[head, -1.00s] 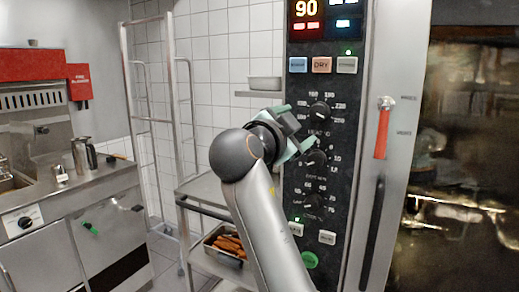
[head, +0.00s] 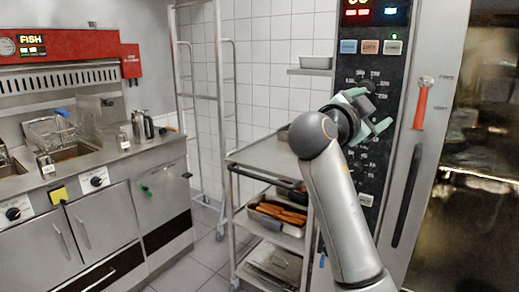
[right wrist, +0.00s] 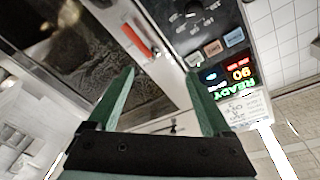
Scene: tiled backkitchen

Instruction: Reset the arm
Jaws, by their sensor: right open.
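My right gripper (head: 366,114) is raised in front of the oven's black control panel (head: 398,48) in the head view. Its pale green fingers are apart with nothing between them. In the right wrist view the open fingers (right wrist: 165,100) point toward the oven, with the panel's buttons and lit display (right wrist: 226,78) beyond them and apart from them. The arm partly hides the panel's knobs in the head view. My left gripper is not in view.
A steel trolley (head: 262,158) holds a tray of sausages (head: 280,212) beside the arm. At left are a fryer counter (head: 95,170) and a steel jug (head: 143,125). Tiled floor (head: 205,250) lies open between counter and trolley.

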